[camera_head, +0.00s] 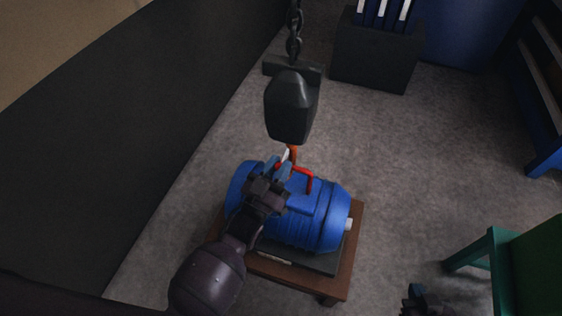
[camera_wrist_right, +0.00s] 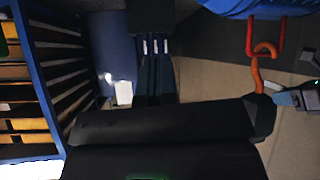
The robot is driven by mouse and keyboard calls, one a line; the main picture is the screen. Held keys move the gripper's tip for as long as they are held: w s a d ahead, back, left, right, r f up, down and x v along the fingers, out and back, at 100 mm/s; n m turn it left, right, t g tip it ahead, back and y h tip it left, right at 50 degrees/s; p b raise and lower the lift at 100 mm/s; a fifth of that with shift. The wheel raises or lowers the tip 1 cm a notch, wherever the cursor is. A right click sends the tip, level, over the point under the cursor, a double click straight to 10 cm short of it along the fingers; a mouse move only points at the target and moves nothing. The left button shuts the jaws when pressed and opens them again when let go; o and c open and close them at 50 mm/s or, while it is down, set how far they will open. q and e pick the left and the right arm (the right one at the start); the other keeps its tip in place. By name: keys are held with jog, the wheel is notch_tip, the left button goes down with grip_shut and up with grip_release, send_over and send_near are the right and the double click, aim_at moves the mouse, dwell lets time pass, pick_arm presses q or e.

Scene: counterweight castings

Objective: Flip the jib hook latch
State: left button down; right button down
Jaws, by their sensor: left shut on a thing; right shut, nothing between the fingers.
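The orange jib hook (camera_head: 292,152) hangs under a black hook block (camera_head: 291,108). In the right wrist view the hook (camera_wrist_right: 264,52) curves close to the red lifting loop (camera_head: 308,180) of a blue motor (camera_head: 318,222); I cannot tell whether they touch. My left gripper (camera_head: 281,167) is shut on the hook, near its upper part; its fingertips (camera_wrist_right: 276,89) show there in the right wrist view. A small pale piece beside the hook may be the latch, but it is too small to be sure. My right gripper (camera_head: 416,296) is shut and empty at the bottom edge, away from the hook.
The motor lies on a dark plate on a brown wooden stand (camera_head: 348,262). A chain (camera_head: 295,35) runs up from the block. A dark box (camera_head: 376,62) stands behind, a blue rack (camera_head: 545,100) and a green chair-like thing (camera_head: 530,262) at right. Grey floor between is clear.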

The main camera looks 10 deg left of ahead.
pick_arm(q)
jog(key=shift+s+f+t+b, duration=0.15)
jog(key=shift+f+t+b, duration=0.35)
jog(key=shift+f+b, duration=0.35)
jog(key=shift+m+h+b, duration=0.3)
jog(key=shift+h+b, duration=0.2)
jog(key=shift+h, duration=0.1)
jog(key=shift+t, duration=0.4)
jog(key=shift+b, duration=0.3)
jog(key=shift+r, duration=0.1)
jog(key=c, duration=1)
grip_release()
jog(key=v, duration=1)
jog(key=shift+s+a+f+b, duration=0.15)
jog(key=shift+s+f+b, duration=0.1)
jog(key=shift+f+b, duration=0.1)
